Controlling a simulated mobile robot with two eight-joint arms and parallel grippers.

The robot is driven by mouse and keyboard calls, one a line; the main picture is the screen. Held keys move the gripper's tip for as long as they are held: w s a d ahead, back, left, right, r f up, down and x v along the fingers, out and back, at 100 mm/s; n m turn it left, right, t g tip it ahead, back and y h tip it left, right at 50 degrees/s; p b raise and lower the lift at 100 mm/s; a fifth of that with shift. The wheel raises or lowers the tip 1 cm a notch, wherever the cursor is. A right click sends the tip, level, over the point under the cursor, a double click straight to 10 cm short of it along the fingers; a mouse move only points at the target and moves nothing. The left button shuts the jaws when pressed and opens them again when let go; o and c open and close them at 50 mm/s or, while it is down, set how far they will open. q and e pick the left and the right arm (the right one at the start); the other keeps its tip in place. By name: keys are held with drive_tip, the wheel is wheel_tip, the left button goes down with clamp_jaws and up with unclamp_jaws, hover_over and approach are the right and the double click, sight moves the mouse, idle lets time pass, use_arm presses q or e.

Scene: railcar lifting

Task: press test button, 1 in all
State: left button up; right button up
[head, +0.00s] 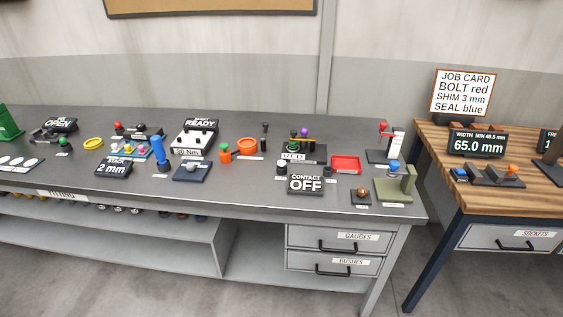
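No button carries a label I can read as test. A copper dome (361,190) on a small dark square base sits near the front right of the grey bench (240,196). A black sign reading CONTACT OFF (305,185) stands left of it. A white box (193,138) with a READY sign (199,123) and a 30 Nm label stands further left at the back. A small green knob (63,142) sits at the left below an OPEN sign (59,125). Neither of my grippers is in view.
A green stand with a blue cap (393,166), a red tray (345,164), an orange ring (247,146) and a blue upright tool (160,151) crowd the bench. A wooden table (475,199) stands at right with a job card (463,94). The bench's front edge is mostly clear.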

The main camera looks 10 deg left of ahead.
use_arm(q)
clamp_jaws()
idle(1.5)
